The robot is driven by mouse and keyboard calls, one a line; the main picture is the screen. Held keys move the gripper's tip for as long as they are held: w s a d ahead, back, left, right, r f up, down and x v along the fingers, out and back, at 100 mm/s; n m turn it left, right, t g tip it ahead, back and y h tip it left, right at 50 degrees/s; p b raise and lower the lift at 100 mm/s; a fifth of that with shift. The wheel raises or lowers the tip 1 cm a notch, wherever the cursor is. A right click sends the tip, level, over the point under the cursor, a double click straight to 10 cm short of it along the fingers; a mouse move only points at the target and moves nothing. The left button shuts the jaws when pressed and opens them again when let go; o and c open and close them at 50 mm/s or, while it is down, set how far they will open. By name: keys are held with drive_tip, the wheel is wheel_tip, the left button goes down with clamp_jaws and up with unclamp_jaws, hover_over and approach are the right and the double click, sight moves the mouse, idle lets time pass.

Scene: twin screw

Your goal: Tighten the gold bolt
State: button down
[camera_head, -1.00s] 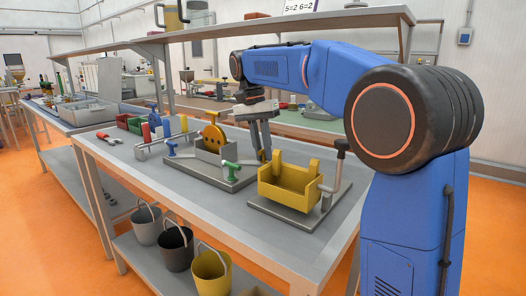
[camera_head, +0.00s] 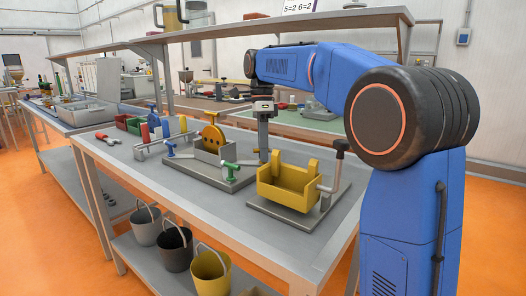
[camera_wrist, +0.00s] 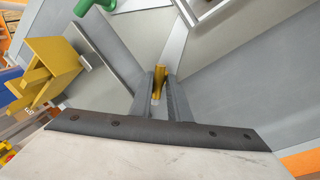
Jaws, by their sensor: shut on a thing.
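The gold bolt (camera_wrist: 159,78) is a slim gold piece standing between my two fingers in the wrist view. My gripper (camera_wrist: 161,90) is shut on it, with a grey finger on either side. The bolt's lower end and its seat are hard to make out. In the head view my gripper (camera_head: 263,148) points straight down, behind the yellow box-shaped fixture (camera_head: 284,192) and right of the grey fixture (camera_head: 208,152). The bolt is too small and covered to tell apart there.
The yellow fixture has a black-topped lever (camera_head: 339,147). Red and green bins (camera_head: 129,123) stand farther left. A shelf (camera_head: 290,27) runs above the bench. The bench front (camera_head: 235,215) is clear.

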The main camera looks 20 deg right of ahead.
drive_tip(key=m, duration=0.4)
drive_tip(key=shift+m+y, duration=0.3)
drive_tip(key=shift+y, duration=0.1)
drive_tip(key=shift+m+t, duration=0.4)
drive_tip(key=shift+m, duration=1.4)
drive_tip(key=shift+y, duration=0.3)
drive_tip(key=c, duration=1.7)
unclamp_jaws()
drive_tip(key=shift+o, duration=0.2)
drive_tip(key=shift+d+r, duration=0.1)
wheel_tip(320, 180, up, 7)
drive_tip(key=d, duration=0.1)
drive_tip(key=shift+w, duration=0.4)
